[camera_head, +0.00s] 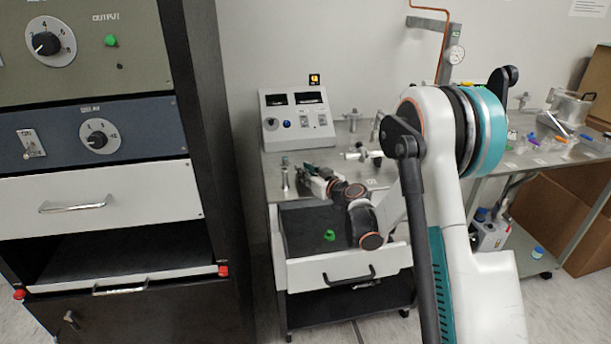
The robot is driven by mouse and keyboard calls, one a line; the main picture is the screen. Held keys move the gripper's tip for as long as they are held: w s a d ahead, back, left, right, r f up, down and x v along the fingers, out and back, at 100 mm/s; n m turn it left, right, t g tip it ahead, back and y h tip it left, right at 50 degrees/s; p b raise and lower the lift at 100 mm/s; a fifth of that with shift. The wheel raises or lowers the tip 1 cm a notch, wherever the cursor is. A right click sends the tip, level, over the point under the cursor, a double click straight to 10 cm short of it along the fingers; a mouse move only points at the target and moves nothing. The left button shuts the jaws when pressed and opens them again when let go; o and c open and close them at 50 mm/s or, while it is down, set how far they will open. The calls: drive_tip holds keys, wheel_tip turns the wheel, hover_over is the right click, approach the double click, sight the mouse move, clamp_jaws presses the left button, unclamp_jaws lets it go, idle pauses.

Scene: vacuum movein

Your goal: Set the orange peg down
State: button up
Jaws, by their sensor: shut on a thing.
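My gripper (307,172) is small and dark in this view, low over the metal bench top near its front left edge. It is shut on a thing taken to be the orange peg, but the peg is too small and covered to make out. I cannot tell whether it touches the bench top (274,180). My arm reaches in from the right and hides part of the bench.
A drawer (300,274) stands open below the bench, with a green piece (329,235) inside. A power supply (297,118) stands behind my gripper. A dark instrument rack (215,130) rises at left. Small metal fittings (362,154) lie on the bench.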

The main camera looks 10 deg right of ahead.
drive_tip(key=o, duration=0.7)
drive_tip(key=shift+o, duration=0.2)
drive_tip(key=shift+r, duration=0.1)
